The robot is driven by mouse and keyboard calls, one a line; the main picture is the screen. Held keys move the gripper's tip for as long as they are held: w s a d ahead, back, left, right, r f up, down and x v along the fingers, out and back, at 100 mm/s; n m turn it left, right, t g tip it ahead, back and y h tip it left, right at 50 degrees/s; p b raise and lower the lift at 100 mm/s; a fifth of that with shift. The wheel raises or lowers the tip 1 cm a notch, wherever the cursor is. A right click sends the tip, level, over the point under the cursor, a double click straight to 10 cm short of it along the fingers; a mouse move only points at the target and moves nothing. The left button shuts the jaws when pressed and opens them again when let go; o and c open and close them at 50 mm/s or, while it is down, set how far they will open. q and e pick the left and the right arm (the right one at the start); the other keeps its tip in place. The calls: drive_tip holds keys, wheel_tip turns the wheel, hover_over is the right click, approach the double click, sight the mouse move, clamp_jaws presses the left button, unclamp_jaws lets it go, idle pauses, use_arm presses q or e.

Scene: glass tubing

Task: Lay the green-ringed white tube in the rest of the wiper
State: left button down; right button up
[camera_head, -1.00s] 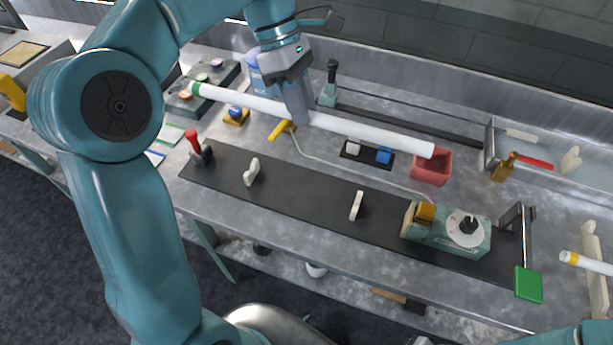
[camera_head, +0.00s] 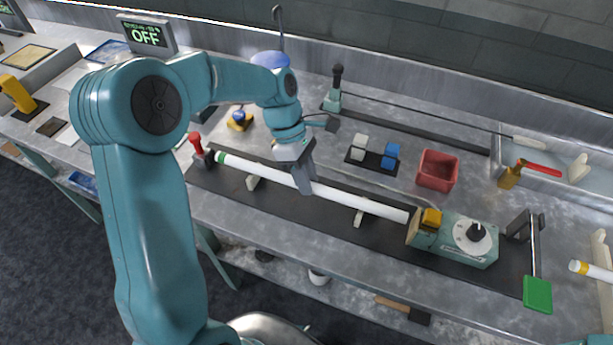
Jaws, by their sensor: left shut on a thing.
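The white tube (camera_head: 345,200) has a green ring at its left end. My left gripper (camera_head: 306,188) is shut on it near the middle. The tube runs lengthwise above a long dark base (camera_head: 290,215). It passes over two cream supports, a left one (camera_head: 253,183) and a right one (camera_head: 359,217); I cannot tell whether it touches them. Its ringed end is beside a red-handled clamp (camera_head: 197,148). Its other end is at a teal box (camera_head: 462,238) with a yellow block and black knob. My right gripper is not in view.
A red bin (camera_head: 437,171) and a small dark tray (camera_head: 372,158) with white and blue blocks stand behind the base. A yellow-ringed tube (camera_head: 590,269) lies at the far right. A green pad (camera_head: 537,293) hangs near the front edge.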

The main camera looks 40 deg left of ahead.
use_arm(q)
drive_tip(key=shift+f, duration=0.45)
drive_tip(key=c, duration=0.9)
unclamp_jaws()
drive_tip(key=shift+r, duration=0.35)
drive_tip(key=v, duration=1.2)
drive_tip(key=shift+r, duration=0.1)
